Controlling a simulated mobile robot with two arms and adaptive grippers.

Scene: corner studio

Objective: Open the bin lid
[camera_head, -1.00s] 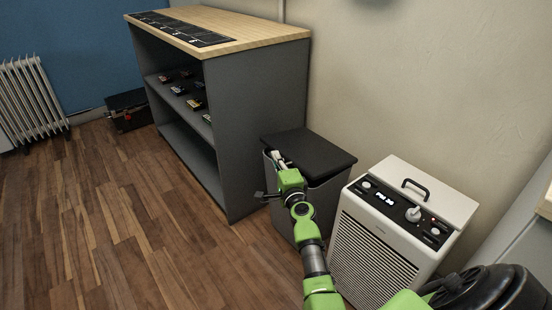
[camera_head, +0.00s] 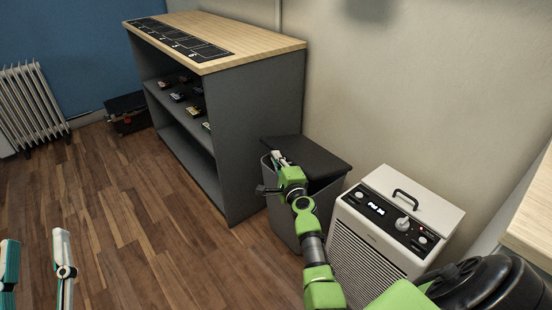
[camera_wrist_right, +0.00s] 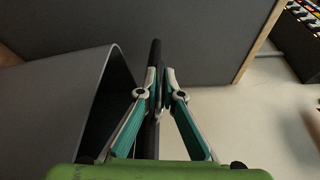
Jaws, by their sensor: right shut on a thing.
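The grey bin (camera_head: 284,225) stands between the shelf unit and a white appliance, with its dark flat lid (camera_head: 318,158) on top. My right gripper (camera_head: 277,157) is at the lid's front left edge. In the right wrist view my right gripper (camera_wrist_right: 160,72) is shut on the lid (camera_wrist_right: 154,55), seen edge-on as a thin dark strip. There the bin's rim (camera_wrist_right: 112,58) is apart from the lid, with a dark gap between them. My left gripper (camera_head: 36,240) is at the lower left of the head view, its two fingers spread and empty above the floor.
The shelf unit (camera_head: 255,135) with a wooden top stands close left of the bin. The white appliance (camera_head: 375,240) with a handle and knobs is close on its right. A wall is behind. The wooden floor (camera_head: 135,215) at left is clear.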

